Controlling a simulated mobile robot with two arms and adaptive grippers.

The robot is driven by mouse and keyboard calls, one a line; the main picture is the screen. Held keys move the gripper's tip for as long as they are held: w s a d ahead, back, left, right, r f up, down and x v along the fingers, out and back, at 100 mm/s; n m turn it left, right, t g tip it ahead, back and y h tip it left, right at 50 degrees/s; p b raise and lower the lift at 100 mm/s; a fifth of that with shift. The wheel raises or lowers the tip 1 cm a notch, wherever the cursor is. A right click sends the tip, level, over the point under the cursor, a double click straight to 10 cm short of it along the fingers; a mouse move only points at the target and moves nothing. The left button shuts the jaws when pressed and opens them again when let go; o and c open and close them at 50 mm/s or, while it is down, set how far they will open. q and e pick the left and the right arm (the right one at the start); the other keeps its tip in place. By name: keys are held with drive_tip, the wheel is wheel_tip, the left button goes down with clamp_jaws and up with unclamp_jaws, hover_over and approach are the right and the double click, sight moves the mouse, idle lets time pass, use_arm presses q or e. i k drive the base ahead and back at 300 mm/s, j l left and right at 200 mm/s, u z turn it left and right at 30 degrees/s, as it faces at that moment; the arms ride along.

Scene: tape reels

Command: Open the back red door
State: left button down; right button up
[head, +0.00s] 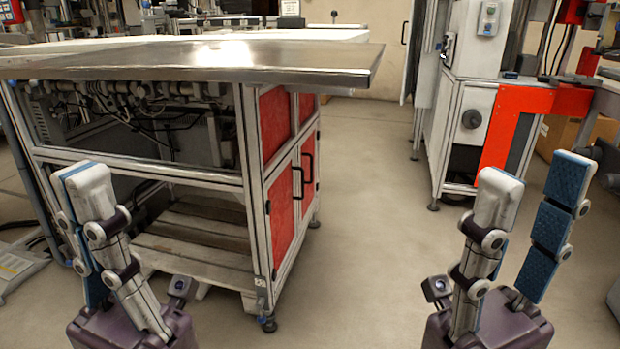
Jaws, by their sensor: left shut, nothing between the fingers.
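The back red door (306,186) is the farther of two lower red doors on the end of a metal-topped workbench. It looks closed, with a black handle (309,168) on it. The front red door (281,218) is beside it, nearer me, and also looks closed. My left gripper (77,172) is shut and empty at the lower left, in front of the bench's open side and apart from the doors. My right gripper (536,170) is open and empty at the lower right, with its fingers apart, well to the right of the doors and touching nothing.
The bench top (210,62) overhangs the doors. A wooden pallet (190,240) lies under the bench. A white machine with an orange-red frame (515,115) stands at the right. The floor (375,190) between bench and machine is clear.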

sight(308, 146)
drive_tip(key=i+l+u, duration=0.15)
drive_tip(key=u, duration=0.2)
drive_tip(key=i+l+u, duration=0.15)
drive_tip(key=l+u, duration=0.2)
drive_tip(key=i+l+u, duration=0.1)
drive_tip(key=l+u, duration=0.2)
drive_tip(key=i+l, duration=0.15)
drive_tip(key=l, duration=0.35)
drive_tip(key=i+l+u, duration=0.1)
drive_tip(key=l, duration=0.45)
drive_tip(key=i+l+u, duration=0.1)
drive_tip(key=l, duration=0.45)
drive_tip(key=i+l, duration=0.2)
drive_tip(key=l, duration=0.35)
drive_tip(key=i+l+u, duration=0.1)
drive_tip(key=l, duration=0.4)
